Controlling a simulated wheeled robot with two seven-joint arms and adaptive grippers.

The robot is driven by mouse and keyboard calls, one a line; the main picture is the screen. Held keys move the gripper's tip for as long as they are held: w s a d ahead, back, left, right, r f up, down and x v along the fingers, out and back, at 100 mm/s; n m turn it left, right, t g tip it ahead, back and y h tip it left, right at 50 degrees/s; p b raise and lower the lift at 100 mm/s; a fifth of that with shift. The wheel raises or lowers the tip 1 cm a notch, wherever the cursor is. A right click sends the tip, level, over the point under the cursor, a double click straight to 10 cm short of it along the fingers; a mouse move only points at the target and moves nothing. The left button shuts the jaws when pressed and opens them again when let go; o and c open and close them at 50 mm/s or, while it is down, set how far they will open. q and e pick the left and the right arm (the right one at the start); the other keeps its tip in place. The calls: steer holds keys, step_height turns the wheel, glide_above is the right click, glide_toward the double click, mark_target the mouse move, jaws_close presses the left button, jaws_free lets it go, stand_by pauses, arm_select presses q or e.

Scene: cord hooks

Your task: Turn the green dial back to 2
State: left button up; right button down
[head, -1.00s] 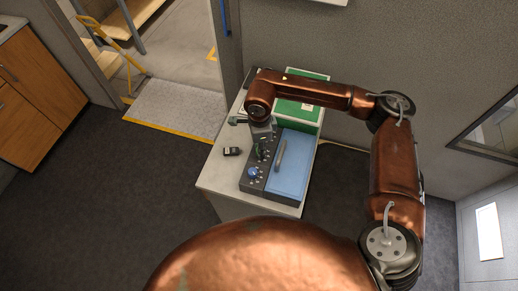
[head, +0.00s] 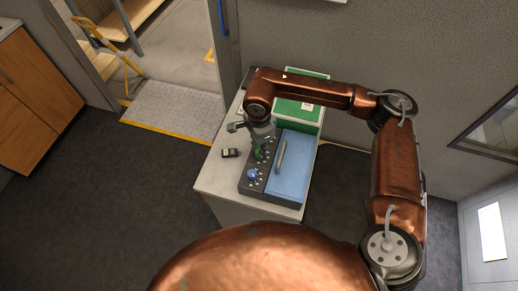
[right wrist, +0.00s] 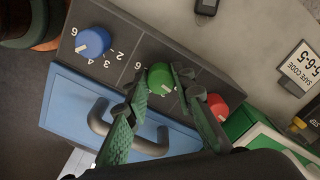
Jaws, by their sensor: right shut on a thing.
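The green dial (right wrist: 160,77) is the middle one on a dark panel (right wrist: 128,58) in the right wrist view, with a pale pointer mark on its face. My right gripper (right wrist: 161,72) has a finger on either side of it and is shut on it. The fingers hide most of the numbers around this dial, so I cannot tell which one the mark points at. In the head view the green dial (head: 258,154) shows small under my right gripper (head: 259,149). My left gripper is not in view.
A blue dial (right wrist: 93,41) and a red dial (right wrist: 217,106) flank the green one. A blue lid with a dark handle (right wrist: 128,140) lies beside the panel. A small black device (head: 230,153) and a green box (head: 298,110) are on the same cabinet.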

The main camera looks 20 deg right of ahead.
steer(key=c, duration=1.7)
jaws_free()
steer(key=shift+o, duration=0.2)
step_height(320, 180, up, 12)
